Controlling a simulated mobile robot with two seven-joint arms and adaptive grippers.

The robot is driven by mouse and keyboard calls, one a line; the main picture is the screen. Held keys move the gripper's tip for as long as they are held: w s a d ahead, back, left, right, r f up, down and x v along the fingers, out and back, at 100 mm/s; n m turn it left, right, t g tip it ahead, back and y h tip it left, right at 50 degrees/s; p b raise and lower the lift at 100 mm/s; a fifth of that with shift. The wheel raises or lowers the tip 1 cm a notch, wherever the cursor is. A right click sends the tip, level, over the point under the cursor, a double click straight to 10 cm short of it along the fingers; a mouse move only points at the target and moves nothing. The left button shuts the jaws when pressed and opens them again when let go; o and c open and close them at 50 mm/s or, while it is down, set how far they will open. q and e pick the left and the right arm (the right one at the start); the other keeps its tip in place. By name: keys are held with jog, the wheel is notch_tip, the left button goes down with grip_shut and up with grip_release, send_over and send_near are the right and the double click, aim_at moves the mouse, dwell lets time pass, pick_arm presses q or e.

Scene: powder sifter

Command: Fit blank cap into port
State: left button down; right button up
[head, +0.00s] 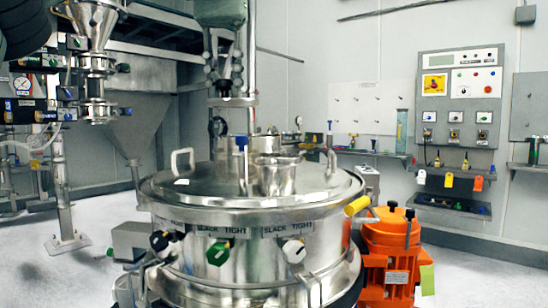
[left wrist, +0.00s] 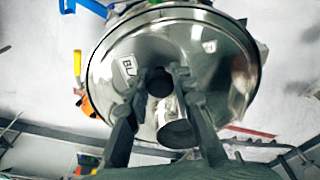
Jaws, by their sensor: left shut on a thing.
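My left gripper (head: 226,82) points straight down above the sifter lid and is shut on the dark knob of the blank cap (head: 233,101). The cap is a round, shiny metal disc, held level and clear of the lid. In the left wrist view the cap (left wrist: 220,75) fills the middle, with a partly hidden label starting "BL", and the fingers (left wrist: 160,74) close around its knob. An open metal port (head: 278,174) stands on the lid, lower and to the right of the cap in the head view. My right gripper is not in view.
The round sifter lid (head: 205,190) carries loop handles and a blue-topped handle (head: 241,143). An orange motor (head: 390,245) with a yellow lever (head: 357,205) stands at its right. A control panel (head: 460,90) hangs on the back wall. Air around the cap looks open.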

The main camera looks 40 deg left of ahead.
pick_arm(q)
jog(key=w+f, duration=0.2)
jog(key=w, duration=0.1)
jog(key=w+d+f, duration=0.1)
jog(key=w+f, duration=0.1)
jog(key=w, duration=0.2)
jog(key=w+f, duration=0.2)
jog(key=w, duration=0.2)
jog(key=shift+w+d+f, duration=0.1)
jog(key=shift+d+f, duration=0.3)
notch_tip(320, 180, down, 4)
jog(key=shift+r, duration=0.1)
jog(key=c, duration=1.3)
grip_release()
notch_tip(320, 180, up, 7)
jog(key=shift+s+d+r, duration=0.15)
jog(key=shift+s+d, duration=0.05)
jog(key=shift+s, duration=0.2)
